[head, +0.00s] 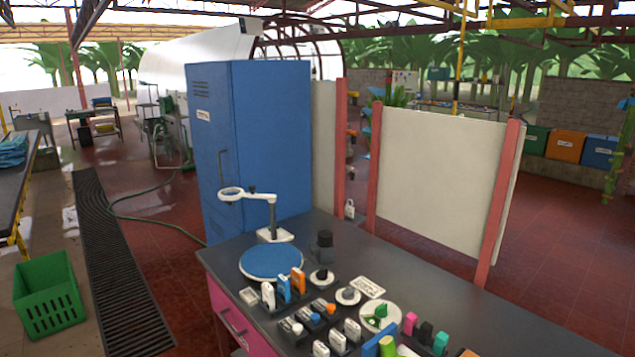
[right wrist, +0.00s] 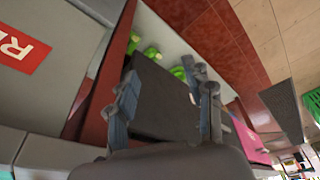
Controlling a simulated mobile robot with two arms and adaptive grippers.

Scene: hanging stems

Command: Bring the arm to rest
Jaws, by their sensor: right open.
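My right gripper (right wrist: 166,84) shows in the right wrist view with its two grey-blue fingers spread apart. Nothing is held between them. Behind the gap is a dark flat surface (right wrist: 160,100), with a few bright green things (right wrist: 152,53) on a pale surface beyond it. No gripper or arm shows in the head view, and my left gripper is in neither view.
A dark workbench (head: 222,262) holds a blue round mat (head: 271,262), a ring stand (head: 272,218) and several small items. A tall blue cabinet (head: 262,140) stands behind it. A green crate (head: 48,296) is on the floor at left. Red floor (head: 150,262) lies open left of the bench.

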